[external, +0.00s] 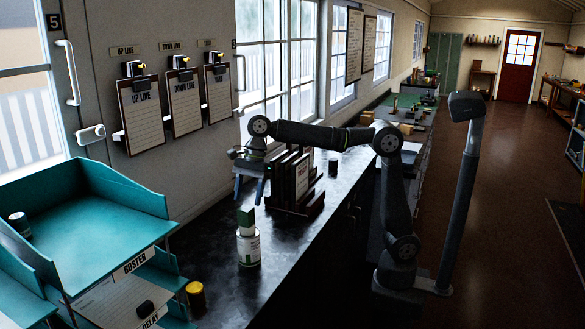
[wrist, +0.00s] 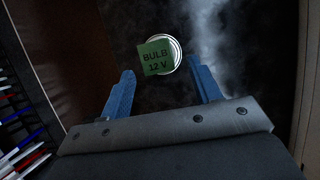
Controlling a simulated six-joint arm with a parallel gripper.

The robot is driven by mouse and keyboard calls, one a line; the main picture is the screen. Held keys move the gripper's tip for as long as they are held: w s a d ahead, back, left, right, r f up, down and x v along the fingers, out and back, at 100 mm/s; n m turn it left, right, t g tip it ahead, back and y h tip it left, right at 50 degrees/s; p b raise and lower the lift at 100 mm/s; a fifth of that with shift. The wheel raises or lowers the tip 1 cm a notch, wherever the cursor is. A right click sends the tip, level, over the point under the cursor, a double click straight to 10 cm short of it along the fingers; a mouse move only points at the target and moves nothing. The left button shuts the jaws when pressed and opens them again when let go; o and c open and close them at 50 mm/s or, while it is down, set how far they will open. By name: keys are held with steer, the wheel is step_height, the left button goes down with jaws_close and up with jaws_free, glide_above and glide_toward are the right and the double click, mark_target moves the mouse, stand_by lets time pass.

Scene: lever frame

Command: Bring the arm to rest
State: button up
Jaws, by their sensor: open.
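My gripper (external: 249,190) hangs over the dark counter from my outstretched arm, with its two blue fingers pointing down. In the wrist view its fingers (wrist: 161,72) are spread apart with nothing held between them. A green box (external: 245,220) sits on top of a white can (external: 248,248) on the counter, below and nearer the camera than my gripper. In the wrist view the green box (wrist: 155,57) reads "BULB 12 V" and lies just beyond the fingertips, with the can's round rim (wrist: 178,52) behind it. I see no contact between the fingers and the box.
A dark rack of upright boards (external: 290,183) stands close right of my gripper. A teal tray unit (external: 110,200) fills the left front, with a yellow-topped jar (external: 195,296) beside it. Clipboards (external: 142,113) hang on the wall. A dark cup (external: 333,167) stands behind the rack.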

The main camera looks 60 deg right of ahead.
steer(key=w+d+r, duration=0.1)
steer(key=d+r, duration=0.4)
steer(key=d, duration=0.4)
steer(key=w+d+r+m+t, duration=0.1)
steer(key=w+d+m, duration=0.2)
steer(key=w+d, duration=0.35)
steer(key=w+d+m+t+h, duration=0.15)
steer(key=w+d, duration=0.25)
steer(key=d, duration=0.6)
steer(key=w+d+r+m, duration=0.1)
steer(key=w+d+m, duration=0.3)
steer(key=d, duration=0.5)
steer(key=w+d+m+t+h, duration=0.1)
steer(key=d+m, duration=0.5)
steer(key=d, duration=2.3)
steer(key=shift+w+f+t+h, duration=0.2)
steer(key=shift+f+t+h, duration=0.15)
steer(key=shift+f+h, duration=0.1)
